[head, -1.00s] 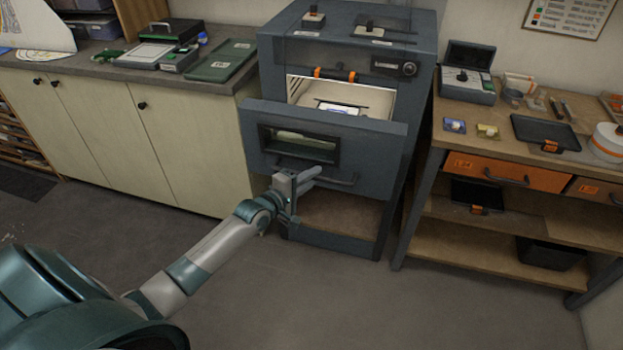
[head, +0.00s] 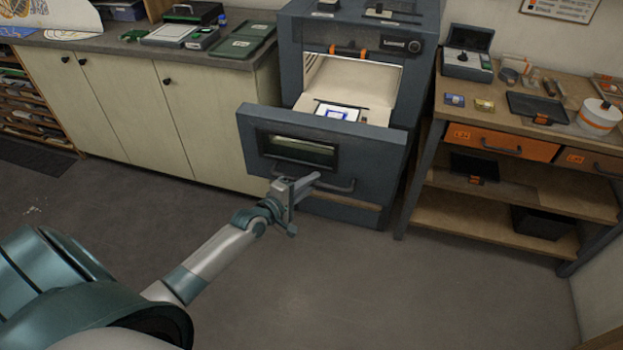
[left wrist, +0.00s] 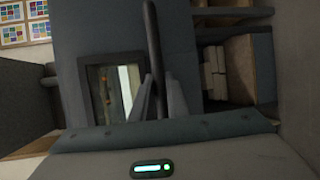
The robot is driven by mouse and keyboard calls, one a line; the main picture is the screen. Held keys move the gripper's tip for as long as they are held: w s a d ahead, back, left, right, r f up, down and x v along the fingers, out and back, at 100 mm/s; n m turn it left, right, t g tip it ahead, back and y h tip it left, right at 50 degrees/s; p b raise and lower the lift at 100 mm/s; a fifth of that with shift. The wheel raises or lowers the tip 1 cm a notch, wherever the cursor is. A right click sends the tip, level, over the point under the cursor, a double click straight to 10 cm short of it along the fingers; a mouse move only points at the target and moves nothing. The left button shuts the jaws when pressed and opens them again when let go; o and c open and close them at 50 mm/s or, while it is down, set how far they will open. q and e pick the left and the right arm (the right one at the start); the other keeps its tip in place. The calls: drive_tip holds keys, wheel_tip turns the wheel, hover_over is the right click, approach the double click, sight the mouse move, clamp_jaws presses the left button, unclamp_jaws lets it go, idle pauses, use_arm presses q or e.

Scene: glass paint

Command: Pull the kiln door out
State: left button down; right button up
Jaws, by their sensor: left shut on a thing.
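The kiln (head: 293,60) is a dark grey cabinet against the back wall. Its door (head: 380,158), with a window (head: 298,150) and a bar handle (head: 338,188), stands pulled out toward me like a drawer front. The lit interior shows a tray with a white and blue piece (head: 338,112). My left gripper (head: 300,183) is shut on the handle at its left part. In the left wrist view the handle bar (left wrist: 153,50) runs upright between the fingers (left wrist: 154,98), beside the door window (left wrist: 112,90). My right gripper is not in view.
A cream cabinet with a grey counter (head: 120,48) stands left of the kiln. A wooden workbench (head: 470,108) with orange drawers (head: 500,142) and shelves stands close on the right. The grey floor (head: 330,290) in front is clear.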

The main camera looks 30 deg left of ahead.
use_arm(q)
drive_tip(key=c, duration=1.7)
unclamp_jaws()
drive_tip(key=shift+s, duration=0.1)
drive_tip(key=shift+b+v, duration=1.85)
drive_tip(key=shift+v, duration=6.7)
drive_tip(key=shift+a+f, duration=0.1)
